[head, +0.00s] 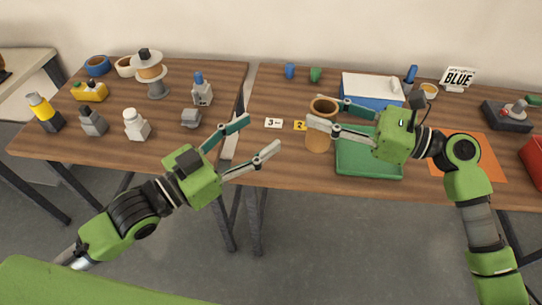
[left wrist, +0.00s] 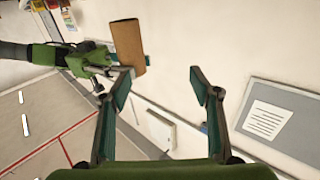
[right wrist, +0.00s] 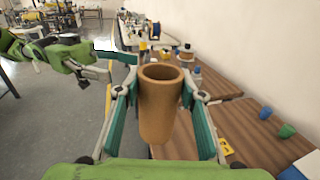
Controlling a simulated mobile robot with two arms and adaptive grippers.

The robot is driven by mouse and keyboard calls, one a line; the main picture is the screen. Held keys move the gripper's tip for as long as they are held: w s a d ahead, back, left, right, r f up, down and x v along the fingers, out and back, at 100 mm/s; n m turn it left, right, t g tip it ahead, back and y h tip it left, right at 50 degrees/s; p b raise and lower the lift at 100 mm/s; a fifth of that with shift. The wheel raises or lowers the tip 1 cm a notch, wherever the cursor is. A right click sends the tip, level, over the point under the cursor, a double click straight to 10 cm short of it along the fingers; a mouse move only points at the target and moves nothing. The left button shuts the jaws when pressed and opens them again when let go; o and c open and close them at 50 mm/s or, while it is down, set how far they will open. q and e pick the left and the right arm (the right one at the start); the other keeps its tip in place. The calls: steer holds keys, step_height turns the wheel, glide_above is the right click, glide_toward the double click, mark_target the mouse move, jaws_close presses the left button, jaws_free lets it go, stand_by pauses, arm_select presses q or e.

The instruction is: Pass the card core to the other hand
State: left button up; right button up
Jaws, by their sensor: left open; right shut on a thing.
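The card core (head: 318,136) is a brown cardboard tube with an open top, held upright above the right table. My right gripper (head: 328,113) is shut on it, with a finger on each side. The right wrist view shows the core (right wrist: 160,105) between the fingers. My left gripper (head: 262,136) is open and empty, to the left of the core in the head view and over the gap between the tables. In the left wrist view the core (left wrist: 127,46) shows beyond the left finger, apart from the open left fingers (left wrist: 165,72).
A green tray (head: 370,162) lies right of the core, near a blue and white box (head: 371,90). The left table holds a wire spool (head: 150,70), bottles (head: 135,124) and tape rolls (head: 97,65). Floor space in front is clear.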

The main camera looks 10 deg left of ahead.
arm_select(q)
steer(key=m+g+h, duration=0.1)
glide_toward(313, 135)
steer(key=x, duration=1.1)
steer(key=shift+w+d, duration=0.2)
steer(key=c, duration=1.2)
steer(key=shift+s, duration=0.1)
arm_select(e)
steer(key=o, duration=1.2)
